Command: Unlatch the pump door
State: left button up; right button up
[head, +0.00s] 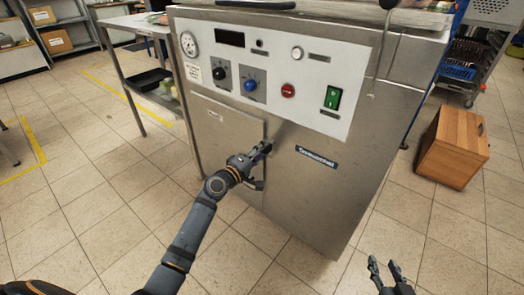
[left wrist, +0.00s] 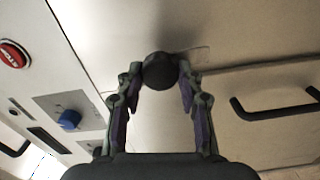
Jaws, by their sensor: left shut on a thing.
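The pump door (head: 224,118) is a grey metal panel low on the left of the machine's front. It looks flush with the front. My left gripper (head: 264,149) is at the door's right edge. In the left wrist view, its fingers (left wrist: 159,82) are shut on a dark round latch knob (left wrist: 160,69). The knob is mostly hidden by the gripper in the head view. A black bar handle (left wrist: 275,108) shows on the door in the left wrist view, apart from the fingers. My right gripper (head: 383,264) is open and empty at the bottom right, over the floor.
The machine (head: 310,190) has a white control panel (head: 325,70) with a gauge, knobs, a red stop button and a green switch above the door. A wooden cabinet (head: 452,147) stands to the right. A metal table (head: 125,22) stands to the left. The tiled floor in front is clear.

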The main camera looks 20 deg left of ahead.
pick_arm(q)
jog(key=o, duration=1.2)
jog(key=v, duration=1.2)
